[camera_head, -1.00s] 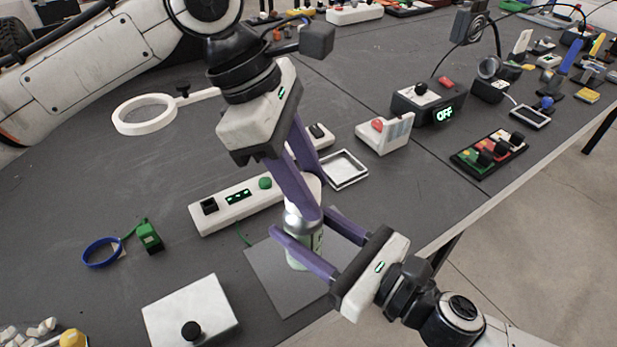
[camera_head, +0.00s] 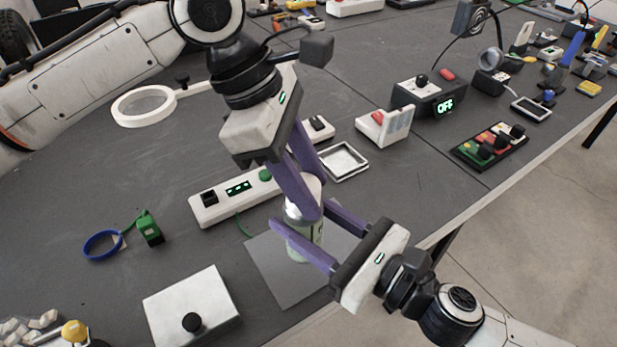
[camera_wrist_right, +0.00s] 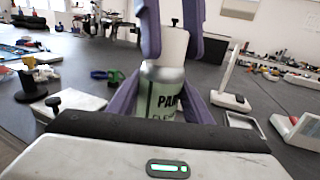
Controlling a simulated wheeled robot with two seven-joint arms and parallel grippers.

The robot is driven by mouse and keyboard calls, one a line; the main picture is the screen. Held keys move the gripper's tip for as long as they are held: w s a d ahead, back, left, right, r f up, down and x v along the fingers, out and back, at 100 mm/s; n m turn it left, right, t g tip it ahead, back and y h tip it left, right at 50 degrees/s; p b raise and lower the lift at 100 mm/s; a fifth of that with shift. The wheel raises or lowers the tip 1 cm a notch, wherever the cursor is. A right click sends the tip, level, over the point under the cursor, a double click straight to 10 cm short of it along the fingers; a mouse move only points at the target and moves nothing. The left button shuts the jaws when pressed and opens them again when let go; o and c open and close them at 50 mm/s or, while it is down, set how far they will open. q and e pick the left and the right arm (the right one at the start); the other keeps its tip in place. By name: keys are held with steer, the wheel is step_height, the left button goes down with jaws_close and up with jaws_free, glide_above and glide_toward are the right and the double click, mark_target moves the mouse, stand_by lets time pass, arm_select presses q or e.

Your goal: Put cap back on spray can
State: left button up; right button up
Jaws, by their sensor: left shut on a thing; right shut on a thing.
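The spray can (camera_head: 297,250) is pale green with a silver shoulder and stands upright on the grey mat (camera_head: 278,290). My right gripper (camera_head: 303,218) is shut around the can's upper body from the lower right. The can and its dark lettering show in the right wrist view (camera_wrist_right: 163,98). My left gripper (camera_head: 310,194) comes from above and is shut on the white cap (camera_wrist_right: 172,46). The cap is upright over the can's top, its lower edge at the silver shoulder. I cannot tell whether it is fully seated. The left fingers partly hide the cap in the head view.
A white switch box (camera_head: 222,200) lies behind the can. A white box with a black knob (camera_head: 192,306) is at front left. An empty square tray (camera_head: 344,162) and a control unit with a red button (camera_head: 384,126) are at back right. The table edge is close on the right.

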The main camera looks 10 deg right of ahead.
arm_select(q)
steer(key=shift+f, duration=0.45)
steer(key=o, duration=1.1)
steer(key=v, duration=1.2)
